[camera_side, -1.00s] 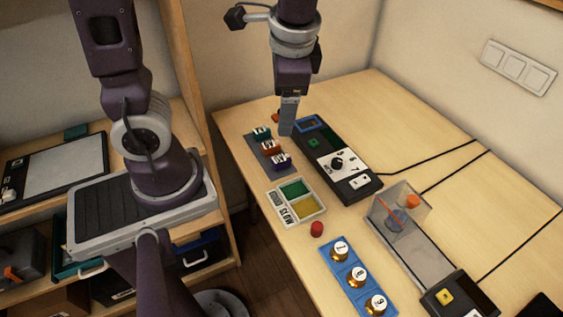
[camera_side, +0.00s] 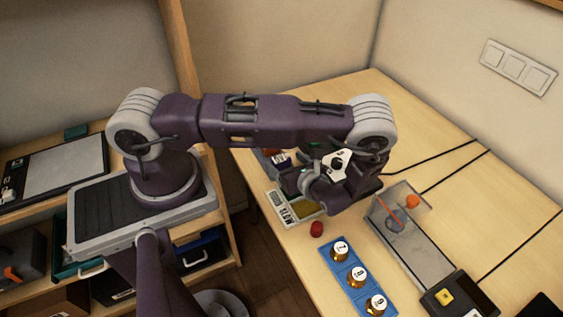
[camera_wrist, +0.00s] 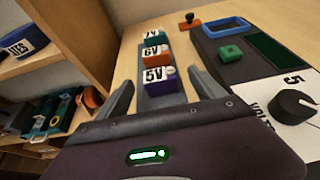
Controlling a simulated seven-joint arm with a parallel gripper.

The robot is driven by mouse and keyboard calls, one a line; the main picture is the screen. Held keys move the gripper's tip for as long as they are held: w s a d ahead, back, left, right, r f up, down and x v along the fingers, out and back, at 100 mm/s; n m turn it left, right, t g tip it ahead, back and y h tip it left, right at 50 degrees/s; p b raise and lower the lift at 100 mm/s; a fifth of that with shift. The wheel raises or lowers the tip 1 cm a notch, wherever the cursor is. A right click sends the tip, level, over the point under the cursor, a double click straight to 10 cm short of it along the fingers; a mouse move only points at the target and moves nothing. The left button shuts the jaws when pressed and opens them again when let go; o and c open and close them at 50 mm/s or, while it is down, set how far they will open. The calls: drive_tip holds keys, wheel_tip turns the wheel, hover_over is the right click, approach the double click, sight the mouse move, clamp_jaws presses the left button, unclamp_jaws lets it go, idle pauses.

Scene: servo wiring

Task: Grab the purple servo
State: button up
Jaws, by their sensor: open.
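The purple servo (camera_wrist: 158,85), labelled 5V, is nearest in a row with the orange servo (camera_wrist: 156,55), labelled 6V, and the teal servo (camera_wrist: 153,38), labelled 7V. They sit on a dark grey strip. In the wrist view my open gripper (camera_wrist: 165,76) has one finger on each side of the row, and the purple servo shows between the fingers, not visibly gripped. In the side view the purple servo (camera_side: 280,159) is partly visible beside my arm. My arm hides the teal servo and most of the orange one there, and my fingertips cannot be made out.
A black panel with a white dial plate (camera_side: 337,162) stands right of the row. A tray with a yellow section (camera_side: 308,209), a red cylinder (camera_side: 317,229), a blue rack (camera_side: 345,259) of bottles and a clear-walled box (camera_side: 405,205) lie on the table.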

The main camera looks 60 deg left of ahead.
drive_tip(key=shift+x, duration=1.05)
drive_tip(key=c, duration=1.5)
